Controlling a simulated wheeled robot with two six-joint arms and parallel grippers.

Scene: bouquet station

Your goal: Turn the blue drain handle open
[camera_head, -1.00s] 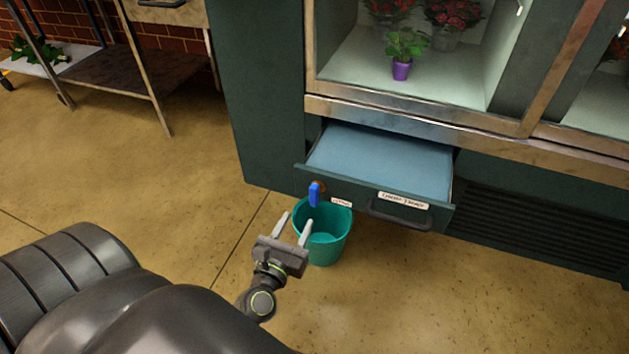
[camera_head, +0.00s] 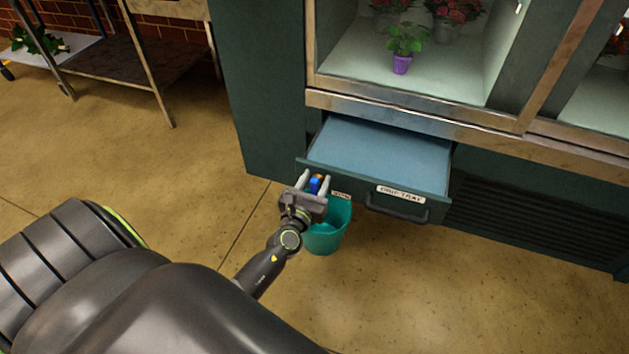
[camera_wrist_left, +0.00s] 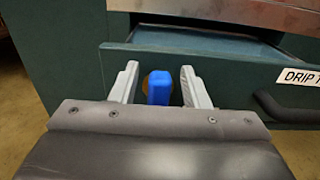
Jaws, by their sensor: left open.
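The blue drain handle (camera_head: 315,185) is on the left part of the drip tray drawer's front (camera_head: 352,184), on a brass fitting. My left gripper (camera_head: 315,181) is open, with one finger on each side of the handle. In the left wrist view the handle (camera_wrist_left: 159,88) sits between the two grey fingers, with a visible gap on both sides. The handle's lower part is hidden by the gripper body in both views. My right gripper is not in view.
A teal bucket (camera_head: 335,235) stands on the floor below the handle, partly behind my left gripper. The drawer is pulled out, with a dark bar pull (camera_head: 395,208) to the right. A glass-fronted cabinet with a purple potted plant (camera_head: 401,65) is above. The floor at left is open.

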